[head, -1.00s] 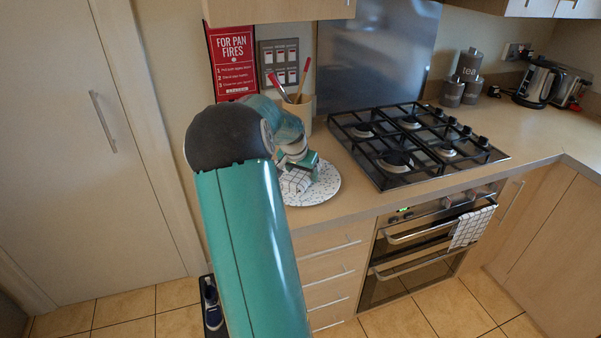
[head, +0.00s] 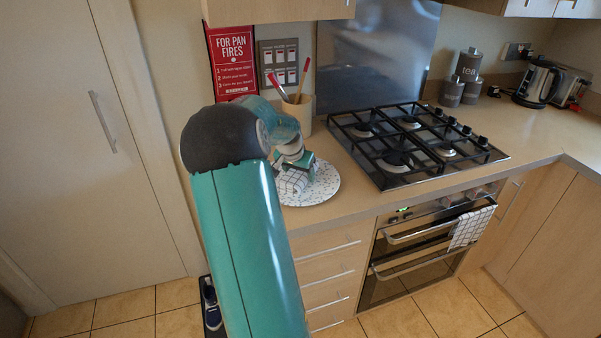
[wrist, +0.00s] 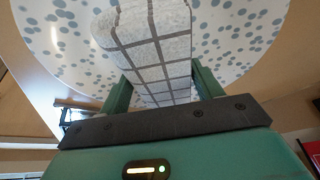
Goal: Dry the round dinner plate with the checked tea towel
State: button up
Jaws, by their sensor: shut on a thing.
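The round dinner plate (head: 318,190), white with grey-blue speckles, lies on the counter left of the hob. It also fills the top of the wrist view (wrist: 235,40). My gripper (head: 302,170) is over the plate, shut on a checked tea towel (head: 292,182), white with dark lines. In the wrist view the bunched towel (wrist: 150,40) sits between the two green fingers of my gripper (wrist: 160,90) and lies against the speckled face of the plate, as far as I can see. My arm hides the plate's left part in the head view.
A utensil pot (head: 297,112) stands behind the plate. The black gas hob (head: 410,145) is to the right. Another checked towel (head: 470,228) hangs on the oven handle. Canisters (head: 468,70) and a kettle (head: 537,82) stand at the back right. The counter between hob and kettle is clear.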

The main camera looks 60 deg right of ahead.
jog(key=shift+s+d, duration=0.25)
jog(key=shift+s, duration=0.2)
dwell(1.3)
jog(key=shift+r, duration=0.1)
jog(key=shift+w+a+r, duration=0.1)
jog(key=shift+w+r, duration=0.05)
jog(key=shift+r, duration=1.95)
jog(key=shift+w+a+r, duration=0.1)
jog(key=shift+w+r, duration=0.05)
jog(key=shift+r, duration=1.9)
